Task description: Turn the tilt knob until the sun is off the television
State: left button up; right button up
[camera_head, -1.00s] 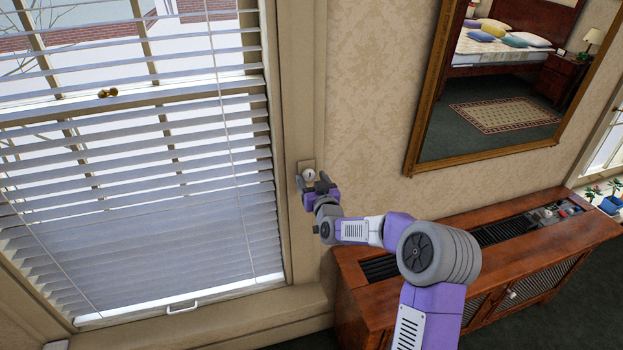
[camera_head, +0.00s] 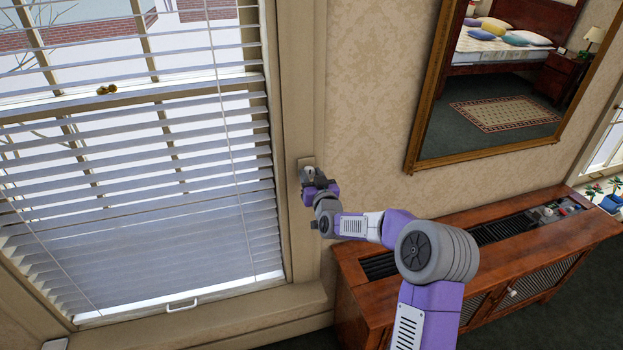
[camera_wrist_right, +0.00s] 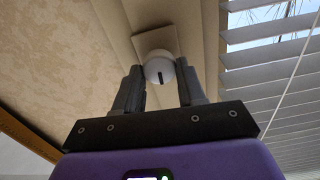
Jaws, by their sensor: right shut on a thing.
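The tilt knob (camera_wrist_right: 160,70) is a round white knob with a dark mark on a plate fixed to the window frame. My right gripper (camera_head: 309,176) is at the knob, and in the right wrist view (camera_wrist_right: 161,82) its two fingers are shut on the knob's sides. In the head view the gripper mostly hides the knob. The blind (camera_head: 130,195) has white slats, with gaps of light between the upper ones and the lower ones lying closer together. No television shows in either view. My left gripper is not in view.
A wooden cabinet (camera_head: 400,262) with a dark grille on top stands below my right forearm. A gilt-framed mirror (camera_head: 425,105) hangs on the patterned wall, reflecting a bed. The window sill (camera_head: 225,322) runs under the blind.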

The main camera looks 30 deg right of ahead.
jog(key=shift+f+m+b, duration=0.2)
jog(key=shift+m+b, duration=0.5)
jog(key=shift+b, duration=0.2)
jog(key=shift+r+m+b, duration=0.15)
jog(key=shift+m+b, duration=0.3)
jog(key=shift+m, duration=0.05)
jog(key=o, duration=1)
jog(key=shift+o, duration=0.2)
jog(key=shift+s, duration=0.1)
jog(key=v, duration=0.7)
jog(key=shift+s, duration=0.2)
jog(key=shift+a, duration=0.1)
